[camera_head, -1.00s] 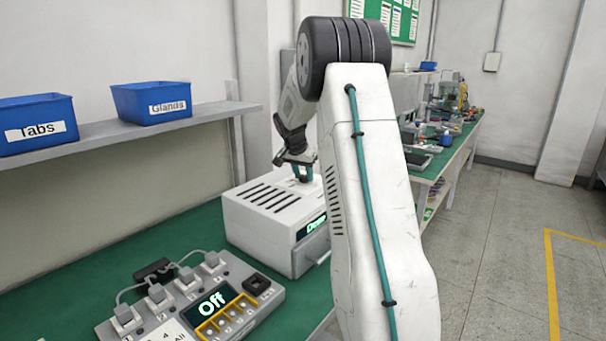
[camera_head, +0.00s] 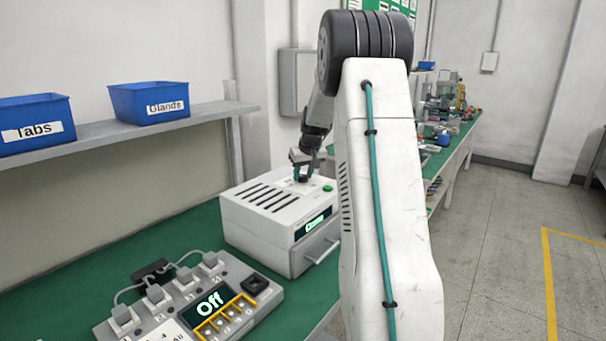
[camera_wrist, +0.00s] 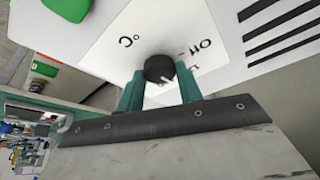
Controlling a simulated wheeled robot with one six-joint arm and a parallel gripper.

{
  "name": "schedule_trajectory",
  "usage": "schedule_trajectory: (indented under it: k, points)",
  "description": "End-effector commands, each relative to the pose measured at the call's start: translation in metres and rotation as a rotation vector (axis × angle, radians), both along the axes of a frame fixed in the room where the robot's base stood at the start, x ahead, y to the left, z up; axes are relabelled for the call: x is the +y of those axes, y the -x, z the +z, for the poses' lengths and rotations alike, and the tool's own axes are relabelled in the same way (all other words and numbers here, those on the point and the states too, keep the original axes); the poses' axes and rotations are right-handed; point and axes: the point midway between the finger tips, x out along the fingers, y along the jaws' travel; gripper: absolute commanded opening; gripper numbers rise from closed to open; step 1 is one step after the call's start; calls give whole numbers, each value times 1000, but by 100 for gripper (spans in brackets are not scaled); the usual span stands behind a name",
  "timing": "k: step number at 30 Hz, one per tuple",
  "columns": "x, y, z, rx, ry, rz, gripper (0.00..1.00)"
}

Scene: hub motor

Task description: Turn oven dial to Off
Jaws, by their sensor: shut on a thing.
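The oven (camera_head: 262,208) is a white box with dark slots on top, on the green bench. Its black round dial (camera_wrist: 159,67) sits on a white label plate (camera_wrist: 120,45) with "Off" and "C°" printed on it. My gripper (camera_wrist: 160,85) is shut on the dial, with one teal finger on each side of it. In the head view my gripper (camera_head: 303,173) reaches down onto the oven's top. A pale mark shows on the dial, but I cannot tell for sure which label it points at. The oven's small display (camera_head: 316,224) shows green text too small to read.
A green button (camera_head: 328,188) is on the oven top beside the label plate. A grey box (camera_head: 190,300) with switches and a screen reading "Off" stands on the bench (camera_head: 190,232) in front. Blue bins (camera_head: 148,103) stand on the shelf (camera_head: 110,131) at left.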

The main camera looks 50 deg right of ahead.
Motion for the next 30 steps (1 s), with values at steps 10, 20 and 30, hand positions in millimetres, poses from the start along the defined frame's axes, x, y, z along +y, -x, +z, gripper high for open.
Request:
schedule_trajectory:
  k: [10, 20, 30]
  points:
    - [-4, 1, 0, 0, -1, 326, 13]
    - [-6, 1, 0, 0, -1, 641, 13]
    - [-9, 0, -1, 2, 0, 955, 13]
